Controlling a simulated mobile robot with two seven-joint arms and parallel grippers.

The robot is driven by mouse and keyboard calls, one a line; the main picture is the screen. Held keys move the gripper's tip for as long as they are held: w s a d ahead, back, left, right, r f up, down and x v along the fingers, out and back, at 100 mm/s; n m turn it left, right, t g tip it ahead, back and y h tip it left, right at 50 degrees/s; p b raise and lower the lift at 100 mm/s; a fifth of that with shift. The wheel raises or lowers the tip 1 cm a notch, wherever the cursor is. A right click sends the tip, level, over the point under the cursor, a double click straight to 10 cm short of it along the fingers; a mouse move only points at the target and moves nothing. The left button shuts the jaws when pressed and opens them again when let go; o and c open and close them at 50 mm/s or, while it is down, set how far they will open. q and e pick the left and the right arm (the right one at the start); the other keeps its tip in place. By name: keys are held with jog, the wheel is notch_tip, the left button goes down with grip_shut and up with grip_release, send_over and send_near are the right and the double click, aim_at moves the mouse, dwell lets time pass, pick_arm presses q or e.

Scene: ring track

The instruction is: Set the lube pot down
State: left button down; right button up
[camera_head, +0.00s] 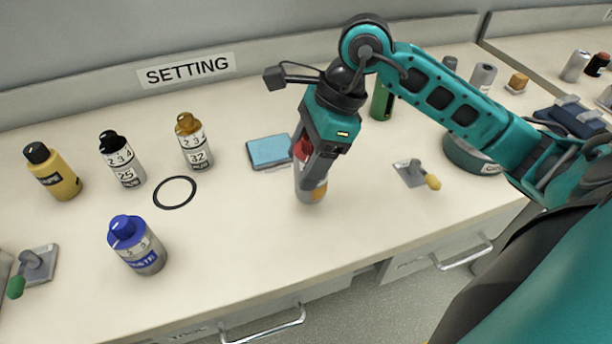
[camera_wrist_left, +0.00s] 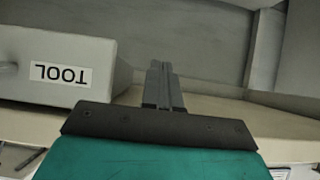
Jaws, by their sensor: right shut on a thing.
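My right gripper (camera_head: 308,160) points down and is shut on a grey pot with a red cap (camera_head: 308,188), which I take to be the lube pot. The pot is upright or nearly so, with an orange patch near its base. The fingers hide much of it and no label can be read. Its base is at or just above the bench top (camera_head: 400,220); I cannot tell whether it touches. My left gripper (camera_wrist_left: 163,85) shows only in the left wrist view, its fingers together with nothing seen between them.
Left of the pot are a blue pad (camera_head: 269,151), a black ring (camera_head: 175,192), a gold-capped bottle (camera_head: 194,145), a black-capped bottle (camera_head: 122,160), a yellow bottle (camera_head: 53,172) and a blue-capped bottle (camera_head: 137,246). A yellow-handled tool (camera_head: 417,174) lies right. Bench around the pot's front is clear.

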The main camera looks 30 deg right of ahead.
aim_at(297, 194)
notch_tip(297, 194, down, 4)
jog(key=shift+r, duration=0.1)
jog(key=shift+f+b, duration=0.2)
jog(key=shift+b, duration=0.2)
jog(key=o, duration=1.2)
jog(key=shift+c, duration=0.2)
